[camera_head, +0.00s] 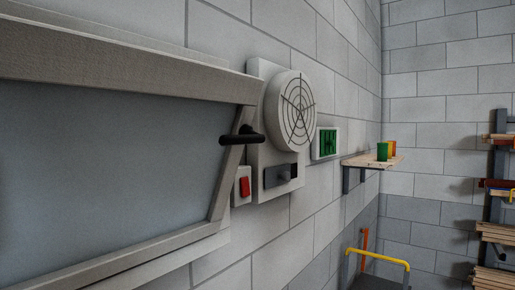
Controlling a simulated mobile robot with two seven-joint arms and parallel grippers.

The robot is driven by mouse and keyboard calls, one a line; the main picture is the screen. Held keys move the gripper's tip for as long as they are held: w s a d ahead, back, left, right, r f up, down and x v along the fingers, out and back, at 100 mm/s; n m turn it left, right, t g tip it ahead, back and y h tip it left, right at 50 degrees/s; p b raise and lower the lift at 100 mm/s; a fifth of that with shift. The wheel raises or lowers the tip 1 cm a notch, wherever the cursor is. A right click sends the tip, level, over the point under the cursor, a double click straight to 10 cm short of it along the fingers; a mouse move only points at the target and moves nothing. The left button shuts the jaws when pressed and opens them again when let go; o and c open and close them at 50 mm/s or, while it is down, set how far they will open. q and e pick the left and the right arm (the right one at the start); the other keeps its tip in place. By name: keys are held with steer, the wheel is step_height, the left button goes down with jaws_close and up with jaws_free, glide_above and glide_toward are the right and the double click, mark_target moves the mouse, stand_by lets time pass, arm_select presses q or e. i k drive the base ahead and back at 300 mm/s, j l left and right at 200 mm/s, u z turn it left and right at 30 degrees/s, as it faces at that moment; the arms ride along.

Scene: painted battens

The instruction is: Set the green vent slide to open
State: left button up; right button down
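The green vent slide (327,143) is a small green grille in a white frame on the block wall, right of a round fan. I see it at a steep angle. Dark bars show on the green face, but I cannot tell whether the slide is open or shut. Neither of my grippers is in view, and nothing is touching the vent.
A round fan (297,112) sits on a white panel above a dark slot with a grey knob (280,175). A red switch (244,187) and a black handle (242,137) are nearby. A shelf (373,162) and a yellow rail (378,255) stand to the right.

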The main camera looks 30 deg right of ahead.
mark_target(333, 143)
steer(key=z, duration=1.45)
